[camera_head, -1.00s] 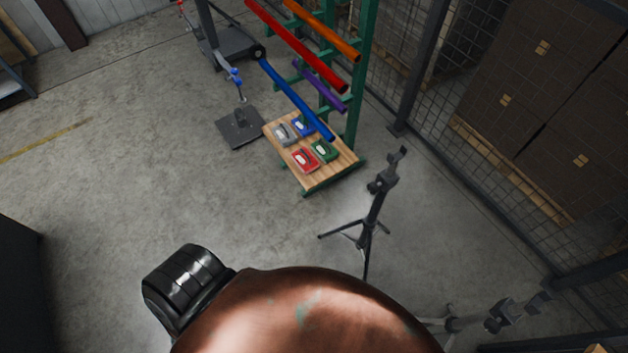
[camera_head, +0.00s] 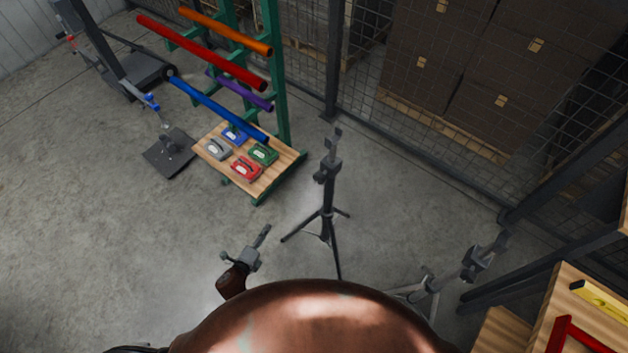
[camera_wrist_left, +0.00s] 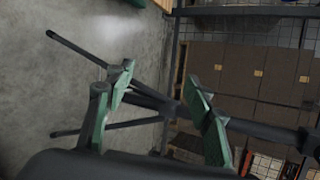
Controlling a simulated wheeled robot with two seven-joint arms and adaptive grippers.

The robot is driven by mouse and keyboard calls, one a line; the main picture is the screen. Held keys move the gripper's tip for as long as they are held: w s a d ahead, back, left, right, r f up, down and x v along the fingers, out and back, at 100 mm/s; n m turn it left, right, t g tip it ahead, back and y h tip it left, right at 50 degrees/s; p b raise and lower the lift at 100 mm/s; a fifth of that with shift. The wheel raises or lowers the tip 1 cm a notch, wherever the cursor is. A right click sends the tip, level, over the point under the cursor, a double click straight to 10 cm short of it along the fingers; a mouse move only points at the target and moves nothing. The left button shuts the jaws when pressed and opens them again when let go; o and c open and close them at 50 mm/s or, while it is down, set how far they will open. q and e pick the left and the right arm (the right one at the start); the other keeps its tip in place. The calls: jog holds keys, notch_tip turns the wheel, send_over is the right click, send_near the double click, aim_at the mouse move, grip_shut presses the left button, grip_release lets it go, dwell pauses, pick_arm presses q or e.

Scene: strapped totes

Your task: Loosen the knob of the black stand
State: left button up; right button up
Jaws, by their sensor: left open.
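The black stand (camera_head: 328,200) stands upright on its tripod in the middle of the head view. Its dark clamp head is at the top; the knob is too small to make out for certain. My left gripper (camera_head: 260,238) is left of the stand and apart from it in the picture, fingers pointing away from me. In the left wrist view its green-padded fingers (camera_wrist_left: 158,78) are open and empty. There the stand's pole and legs (camera_wrist_left: 85,130) lie sideways behind the fingers, which partly cover them. My right gripper is not in view.
A grey stand (camera_head: 472,262) is to the right. A green rack (camera_head: 278,95) with coloured tubes and a wooden shelf (camera_head: 285,170) is at the back left. A mesh fence (camera_head: 360,70) closes off cartons behind. A wooden surface (camera_head: 595,310) is at the lower right.

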pick_arm(q)
jog(key=w+d+r+m+t+h+b, duration=0.1)
jog(key=w+d+r+m+h, duration=0.1)
jog(key=d+r+m, duration=0.45)
jog(key=w+d+r+m+t+h, duration=0.1)
jog(key=w+d+r+m+h, duration=0.15)
jog(key=r, duration=0.65)
jog(key=m+h, duration=0.3)
jog(key=m, duration=0.6)
send_near(317, 181)
jog(key=x, duration=0.9)
jog(key=shift+w+d+r, duration=0.2)
jog(key=shift+w+d, duration=0.2)
jog(key=shift+w, duration=0.05)
jog(key=shift+c, duration=0.3)
jog(key=c, duration=1.1)
